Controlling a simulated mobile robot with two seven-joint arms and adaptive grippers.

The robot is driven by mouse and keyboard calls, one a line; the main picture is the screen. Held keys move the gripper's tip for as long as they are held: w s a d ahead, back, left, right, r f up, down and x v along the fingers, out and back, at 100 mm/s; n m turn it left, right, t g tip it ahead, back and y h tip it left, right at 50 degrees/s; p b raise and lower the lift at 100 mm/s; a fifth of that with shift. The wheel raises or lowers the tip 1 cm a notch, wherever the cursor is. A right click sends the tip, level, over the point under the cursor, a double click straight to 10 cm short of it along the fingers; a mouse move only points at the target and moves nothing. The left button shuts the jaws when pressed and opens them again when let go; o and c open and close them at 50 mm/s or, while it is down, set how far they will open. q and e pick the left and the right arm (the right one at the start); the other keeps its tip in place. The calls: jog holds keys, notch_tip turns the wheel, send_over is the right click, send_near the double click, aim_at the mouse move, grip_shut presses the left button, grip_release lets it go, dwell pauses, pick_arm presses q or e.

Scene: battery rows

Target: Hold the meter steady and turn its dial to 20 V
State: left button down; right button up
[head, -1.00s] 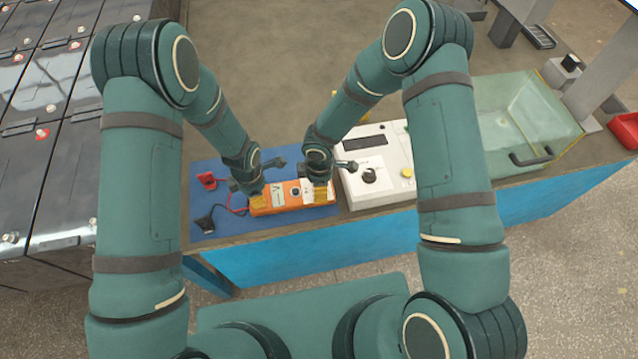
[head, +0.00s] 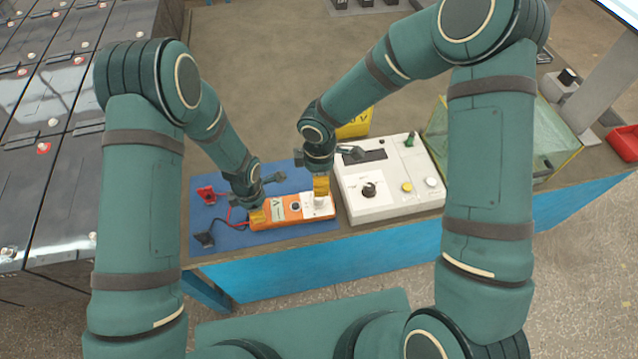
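The orange meter (head: 265,222) lies on a blue mat, with a pale display marked V, a dark round part (head: 295,207) and a white panel at its right end. My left gripper (head: 257,216) is at the meter's left end, its yellow fingertips against it, seemingly closed on it. My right gripper (head: 320,188) points down over the white panel. Its yellow fingertips are at the top of a small white dial (head: 319,202). Whether they grip it, and the dial's setting, are too small to tell.
Red (head: 207,194) and black (head: 205,239) clips with leads lie on the blue mat (head: 215,220) left of the meter. A white instrument box (head: 385,205) stands close on the right, and a yellow object (head: 355,124) behind. Bare bench lies beyond the mat.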

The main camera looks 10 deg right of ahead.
jog(key=shift+r, duration=0.3)
pick_arm(q)
jog(key=c, duration=0.7)
grip_release()
notch_tip(320, 180, up, 12)
